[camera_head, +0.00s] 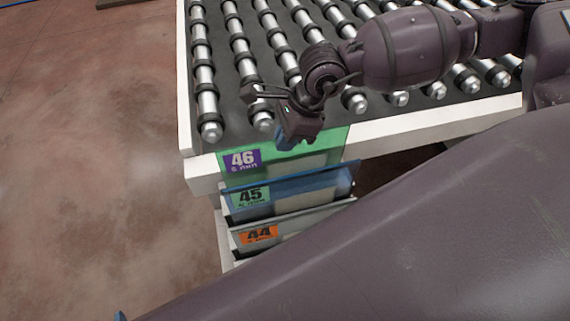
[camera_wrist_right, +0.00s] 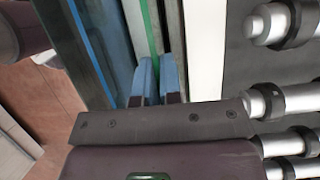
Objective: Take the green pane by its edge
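The green pane (camera_head: 334,146), with a purple label 46 (camera_head: 240,160), stands on edge against the front of the roller table. My right gripper (camera_head: 297,138) reaches down over its top edge in the head view. In the right wrist view the green edge (camera_wrist_right: 148,28) runs in between the two blue fingertips (camera_wrist_right: 158,80). They are close together, one on each side of it, and look shut on it. The gripped spot is partly hidden by the gripper body. My left gripper is not recognizable in either view.
A blue pane (camera_head: 300,185), labelled 45, and a clear pane (camera_head: 310,216), with an orange label 44, stand close in front of the green pane. Behind it is the roller table's white rim (camera_head: 430,122), with metal rollers (camera_head: 207,95) beyond. Bare floor (camera_head: 90,150) lies left.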

